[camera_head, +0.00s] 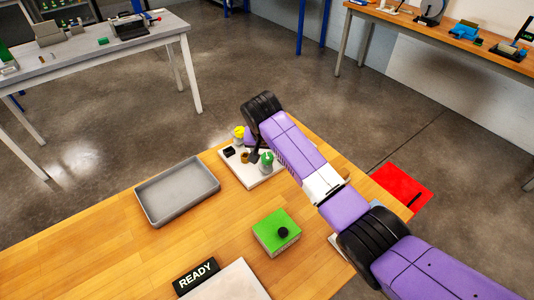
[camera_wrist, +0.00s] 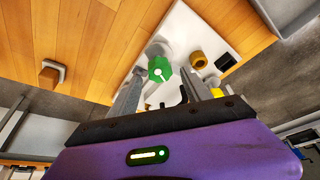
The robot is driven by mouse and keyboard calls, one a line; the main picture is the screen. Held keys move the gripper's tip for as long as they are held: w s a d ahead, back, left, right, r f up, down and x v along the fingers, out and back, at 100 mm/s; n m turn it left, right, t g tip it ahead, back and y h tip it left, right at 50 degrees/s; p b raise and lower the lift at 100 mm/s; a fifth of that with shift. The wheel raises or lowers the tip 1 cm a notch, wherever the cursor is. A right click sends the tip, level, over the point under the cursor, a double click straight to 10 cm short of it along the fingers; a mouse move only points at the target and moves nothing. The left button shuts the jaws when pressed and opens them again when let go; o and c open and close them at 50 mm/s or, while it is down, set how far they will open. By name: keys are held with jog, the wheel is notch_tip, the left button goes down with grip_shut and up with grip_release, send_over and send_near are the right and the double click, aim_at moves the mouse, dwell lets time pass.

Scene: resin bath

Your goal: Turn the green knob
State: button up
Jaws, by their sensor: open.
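The green knob (camera_head: 267,158) stands on a white panel (camera_head: 262,182) at the far edge of the wooden table. In the wrist view the green knob (camera_wrist: 160,69) has a ribbed side and a white dot, and sits on a pale round base. My gripper (camera_wrist: 162,74) is open, with one finger on each side of the knob in the picture. I see no clear contact, and the depth between fingertips and knob is hard to judge. In the head view my arm hides part of the panel.
The panel also bears a yellow part (camera_head: 239,131), a brass ring (camera_wrist: 198,60) and a black block (camera_wrist: 225,62). A grey tray (camera_head: 176,190) lies to the left. A green-topped box (camera_head: 276,231) with a black knob stands nearer, beside a READY sign (camera_head: 195,277).

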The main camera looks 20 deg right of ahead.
aim_at(267, 156)
jog(key=shift+x, duration=1.5)
grip_shut()
